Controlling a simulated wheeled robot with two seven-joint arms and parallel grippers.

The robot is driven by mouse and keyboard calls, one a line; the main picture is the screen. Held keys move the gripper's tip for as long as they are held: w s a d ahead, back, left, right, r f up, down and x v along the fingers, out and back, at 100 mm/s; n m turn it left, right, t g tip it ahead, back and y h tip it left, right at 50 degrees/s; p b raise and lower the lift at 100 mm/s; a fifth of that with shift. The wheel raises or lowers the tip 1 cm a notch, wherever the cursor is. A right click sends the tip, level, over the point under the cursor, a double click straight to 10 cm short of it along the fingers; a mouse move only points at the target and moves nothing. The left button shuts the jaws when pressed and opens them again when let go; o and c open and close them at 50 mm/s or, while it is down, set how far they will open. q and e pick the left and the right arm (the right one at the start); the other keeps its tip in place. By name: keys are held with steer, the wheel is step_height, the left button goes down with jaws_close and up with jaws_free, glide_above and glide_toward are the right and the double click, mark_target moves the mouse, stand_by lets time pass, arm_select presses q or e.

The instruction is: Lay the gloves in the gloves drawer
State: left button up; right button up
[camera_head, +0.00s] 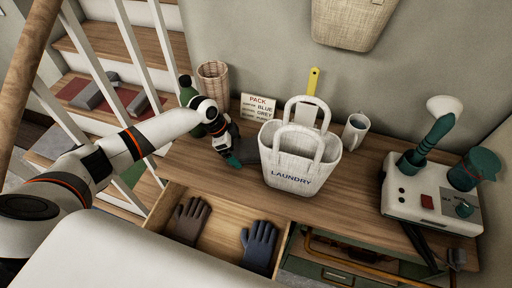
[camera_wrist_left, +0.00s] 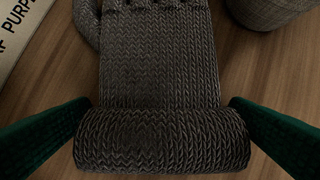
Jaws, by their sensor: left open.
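My left gripper (camera_head: 230,158) is over the bench top beside the laundry bag, its hand hiding most of what lies below. In the left wrist view a dark grey-brown knitted glove (camera_wrist_left: 160,80) lies on the wood, its rolled cuff between the two green fingers of my open left gripper (camera_wrist_left: 160,135). The fingers stand apart at either side of the cuff. The open drawer (camera_head: 215,240) below the bench edge holds a brown-grey glove (camera_head: 187,220) at left and a blue-grey glove (camera_head: 259,246) at right, with bare wood between them. My right gripper is not in view.
The white laundry bag (camera_head: 295,165) stands right of my left gripper. A wicker basket (camera_head: 213,78) and a "PACK" card (camera_head: 259,107) are behind it. Stair railings (camera_head: 115,80) rise at left.

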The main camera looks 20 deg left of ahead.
arm_select(q)
steer(key=c, duration=0.9)
